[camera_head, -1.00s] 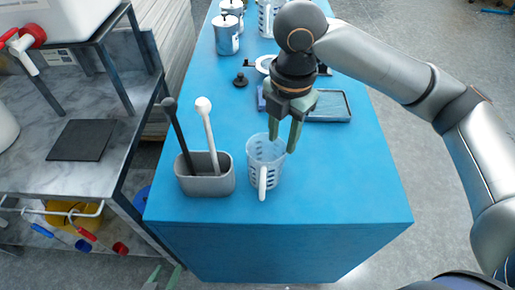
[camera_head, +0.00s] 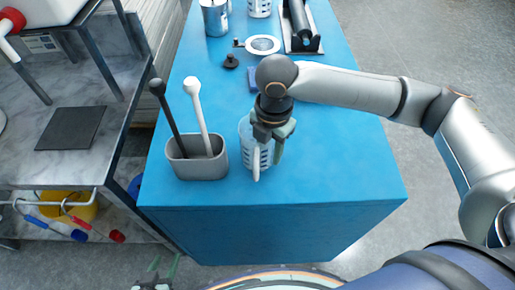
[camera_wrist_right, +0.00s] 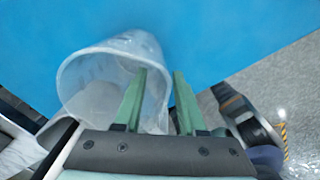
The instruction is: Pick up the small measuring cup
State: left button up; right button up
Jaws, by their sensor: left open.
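A translucent measuring cup (camera_head: 246,133) with a pale handle stands upright near the front of the blue table. In the right wrist view, the cup (camera_wrist_right: 85,85) shows its open rim. My right gripper (camera_head: 272,150) is down at the cup, hiding part of it. In the right wrist view, the right gripper (camera_wrist_right: 158,72) has its green fingers apart; one overlaps the cup and the other is just past its right side. I cannot tell whether they touch it. My left gripper (camera_head: 165,266) is open and empty at the bottom edge, low in front of the table.
A grey holder (camera_head: 198,170) with a black and a white utensil stands close left of the cup. A black knob-like piece (camera_head: 231,61), a white ring (camera_head: 262,44), a metal pot (camera_head: 214,17) and a black roller device (camera_head: 299,25) are farther back. The table's right front is clear.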

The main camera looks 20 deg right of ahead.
jog(key=shift+f, duration=0.15)
grip_shut()
dwell(1.4)
